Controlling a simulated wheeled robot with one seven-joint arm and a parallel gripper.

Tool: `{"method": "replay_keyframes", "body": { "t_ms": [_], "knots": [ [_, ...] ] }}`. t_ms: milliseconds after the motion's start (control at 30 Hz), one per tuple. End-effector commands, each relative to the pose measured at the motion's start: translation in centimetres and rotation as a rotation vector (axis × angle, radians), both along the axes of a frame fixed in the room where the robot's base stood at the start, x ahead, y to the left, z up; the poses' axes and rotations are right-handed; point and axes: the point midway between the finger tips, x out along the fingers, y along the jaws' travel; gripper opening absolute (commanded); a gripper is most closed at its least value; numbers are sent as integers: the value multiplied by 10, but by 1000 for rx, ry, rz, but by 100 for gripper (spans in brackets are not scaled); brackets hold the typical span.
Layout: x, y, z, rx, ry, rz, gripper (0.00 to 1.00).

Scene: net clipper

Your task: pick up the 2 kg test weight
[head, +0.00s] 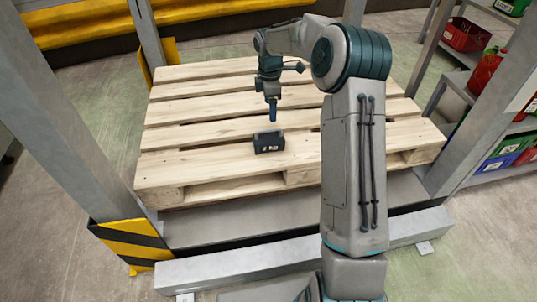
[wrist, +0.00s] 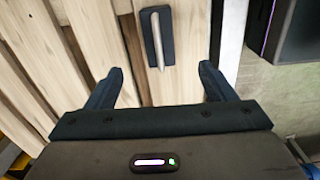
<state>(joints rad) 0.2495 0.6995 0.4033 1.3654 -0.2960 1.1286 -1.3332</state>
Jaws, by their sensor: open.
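The test weight (head: 268,143) is a small dark block with a pale marking on its side. It sits on the wooden pallet (head: 215,109), near its front edge. In the wrist view the weight (wrist: 150,48) is seen from above, with a light bar along its top. My gripper (head: 272,112) is above the weight and slightly behind it, pointing down. In the wrist view my gripper (wrist: 160,80) has its fingers spread, with nothing between the tips. The weight lies beyond the fingertips, apart from them.
Grey rack posts stand left (head: 75,120) and right (head: 455,135) of the pallet. Shelves on the right hold a red bin (head: 466,35) and other coloured bins. A yellow-black guard (head: 135,245) is at the front left. The pallet top around the weight is clear.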

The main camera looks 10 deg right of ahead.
Motion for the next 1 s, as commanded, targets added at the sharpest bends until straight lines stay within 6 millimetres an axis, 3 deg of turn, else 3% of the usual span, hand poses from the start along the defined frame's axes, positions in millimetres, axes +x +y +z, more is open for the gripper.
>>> {"method": "replay_keyframes", "body": {
  "t_ms": [33,233,533,1000],
  "knots": [
    [5,-1,-15,6,3,15,76],
    [10,-3,-39,11,8,45,76],
    [9,-2,-96,11,9,44,76],
    [6,1,-130,10,8,43,76]
  ]
}}
